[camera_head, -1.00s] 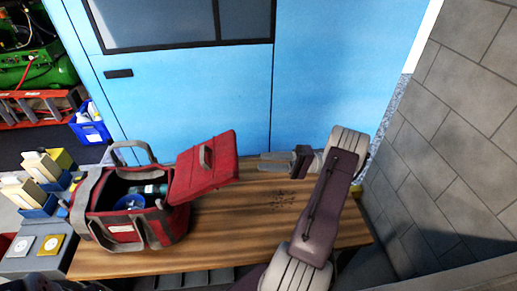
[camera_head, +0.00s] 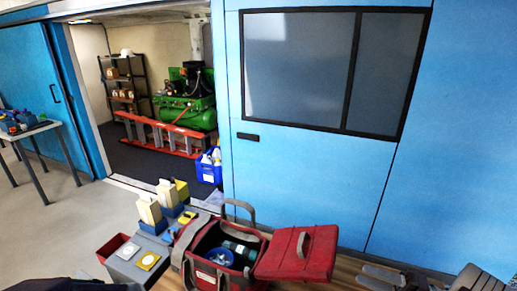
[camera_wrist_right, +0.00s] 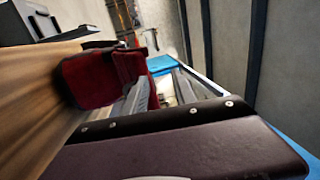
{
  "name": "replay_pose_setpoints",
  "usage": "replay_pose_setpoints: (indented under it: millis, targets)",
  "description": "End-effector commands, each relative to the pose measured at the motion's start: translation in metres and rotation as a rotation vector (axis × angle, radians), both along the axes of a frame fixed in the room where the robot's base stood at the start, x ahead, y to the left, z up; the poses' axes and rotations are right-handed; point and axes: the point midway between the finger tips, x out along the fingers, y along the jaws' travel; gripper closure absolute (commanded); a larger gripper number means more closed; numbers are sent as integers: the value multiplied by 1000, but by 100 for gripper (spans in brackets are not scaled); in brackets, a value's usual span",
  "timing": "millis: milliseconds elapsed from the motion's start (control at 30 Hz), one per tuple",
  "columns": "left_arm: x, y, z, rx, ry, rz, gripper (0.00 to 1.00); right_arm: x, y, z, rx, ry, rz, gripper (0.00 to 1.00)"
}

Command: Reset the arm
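My right gripper (camera_head: 375,278) is at the bottom right of the head view, over the right part of the wooden table and to the right of the red bag's raised lid. In the right wrist view, its two grey fingers (camera_wrist_right: 162,88) stand apart with nothing between them. The red tool bag (camera_head: 215,264) is open on the table, with its red lid (camera_head: 297,254) folded to the right. The bag also shows as dark red fabric in the right wrist view (camera_wrist_right: 92,84), beyond the fingers. My left gripper is out of view.
A grey box (camera_head: 135,262) with white and yellow discs stands left of the bag, near blue bins of bottles (camera_head: 153,226). A blue wall (camera_head: 310,185) stands behind the table. A shelf, green compressor (camera_head: 190,105) and red ladder (camera_head: 160,133) are farther back.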

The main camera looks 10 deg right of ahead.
Motion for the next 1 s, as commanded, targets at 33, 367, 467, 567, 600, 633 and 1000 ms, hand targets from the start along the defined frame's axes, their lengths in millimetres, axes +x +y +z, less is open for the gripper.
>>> replay_pose_setpoints:
  millis: [33,367,467,567,600,633,1000]
  targets:
    - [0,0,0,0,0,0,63,14,18,12,-37,-17,72,67]
    - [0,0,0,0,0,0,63,-19,260,76,-556,50,851,67]
    - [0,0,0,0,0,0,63,-71,284,43,-878,167,973,67]
    - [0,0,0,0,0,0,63,-105,270,5,-1228,241,957,67]
    - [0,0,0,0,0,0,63,-110,259,-9,-1347,260,912,67]
    - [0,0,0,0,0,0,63,-111,250,-18,-1423,271,865,67]
    - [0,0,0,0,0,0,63,-55,194,-57,-1680,379,277,67]
